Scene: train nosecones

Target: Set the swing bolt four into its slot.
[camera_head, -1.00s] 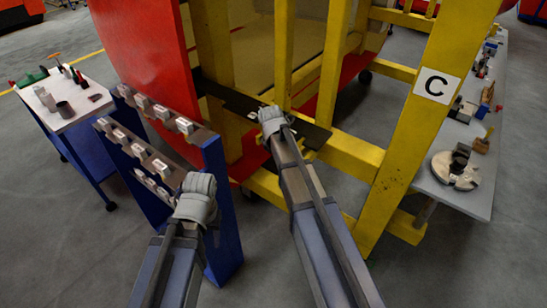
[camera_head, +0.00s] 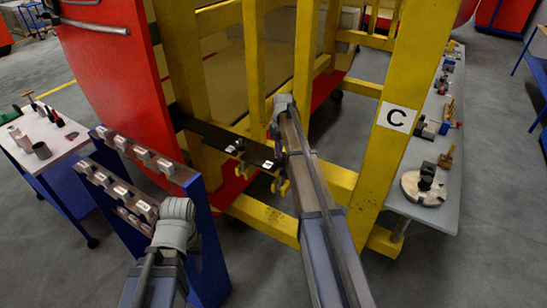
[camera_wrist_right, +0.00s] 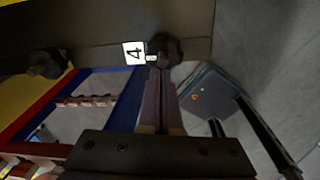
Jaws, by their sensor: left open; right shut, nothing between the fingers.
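A dark round bolt end beside a white label 4 (camera_wrist_right: 134,53), which I take as swing bolt four (camera_wrist_right: 165,50), shows in the right wrist view on a dark bar. My right gripper (camera_wrist_right: 160,68) is shut and empty, its fingertips right at this bolt; I cannot tell whether they touch. In the head view my right gripper (camera_head: 274,130) is over the right part of the dark bar (camera_head: 205,129) on the yellow frame. A white-marked fitting (camera_head: 268,164) sits below it. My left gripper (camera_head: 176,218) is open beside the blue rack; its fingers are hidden.
The blue rack (camera_head: 208,240) holds rows of light blocks at left. A cart (camera_head: 40,147) with tools stands behind it. A yellow post marked C (camera_head: 396,117) and a grey bench (camera_head: 435,170) are at right. Another dark bolt (camera_wrist_right: 45,62) is on the bar.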

